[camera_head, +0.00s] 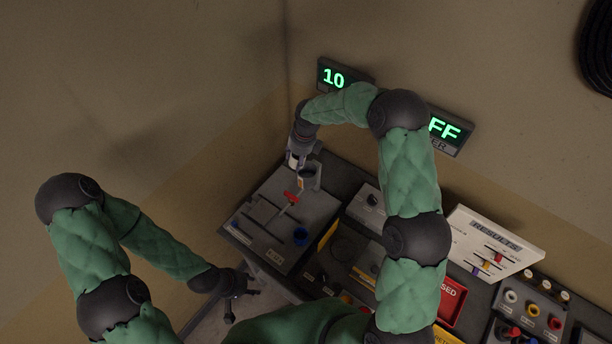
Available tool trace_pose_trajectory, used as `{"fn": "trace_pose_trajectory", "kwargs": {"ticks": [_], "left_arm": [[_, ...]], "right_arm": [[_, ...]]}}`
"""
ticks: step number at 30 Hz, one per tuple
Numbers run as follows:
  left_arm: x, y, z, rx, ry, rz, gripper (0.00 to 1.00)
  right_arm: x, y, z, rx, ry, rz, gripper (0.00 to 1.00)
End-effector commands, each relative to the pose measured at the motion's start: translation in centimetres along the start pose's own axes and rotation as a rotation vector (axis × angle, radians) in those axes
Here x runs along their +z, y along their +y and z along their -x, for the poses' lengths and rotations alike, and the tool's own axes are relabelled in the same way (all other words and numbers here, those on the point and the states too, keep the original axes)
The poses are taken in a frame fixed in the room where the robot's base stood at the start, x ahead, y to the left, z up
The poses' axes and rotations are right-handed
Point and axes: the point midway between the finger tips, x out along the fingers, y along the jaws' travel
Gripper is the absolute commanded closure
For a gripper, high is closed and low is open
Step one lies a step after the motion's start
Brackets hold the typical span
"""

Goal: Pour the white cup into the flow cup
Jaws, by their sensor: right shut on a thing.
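My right gripper (297,153) reaches over the back of a grey station and is shut on the white cup (292,160), which is small and mostly hidden by the fingers. The flow cup (309,176) appears to be the grey, dark-mouthed cup just below and right of this gripper. The white cup is close to its rim; whether they touch, and whether anything is flowing, I cannot tell. My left gripper (241,293) is empty, its fingers spread apart, low in front of the station's near edge.
A results board (490,240), a red tray (452,300) and a panel of coloured knobs (527,312) stand to the right. A wall display (335,78) reads 10.

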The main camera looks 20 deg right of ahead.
Motion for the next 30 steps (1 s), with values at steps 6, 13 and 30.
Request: {"fn": "trace_pose_trajectory", "kwargs": {"ticks": [6,13,30], "left_arm": [[-0.1,-0.8,-2.2,0.0,0.0,0.0,0.6],[-0.2,-1.5,-4.2,0.0,0.0,0.0,0.6],[-0.3,-3.2,-9.0,0.0,0.0,0.0,0.6]], "right_arm": [[0.1,-0.1,-0.4,-0.008,0.011,0.001,0.85],[0.2,-0.2,-0.6,-0.015,0.025,0.0,0.85],[0.3,-0.2,-0.6,-0.031,0.055,-0.002,0.85]]}}
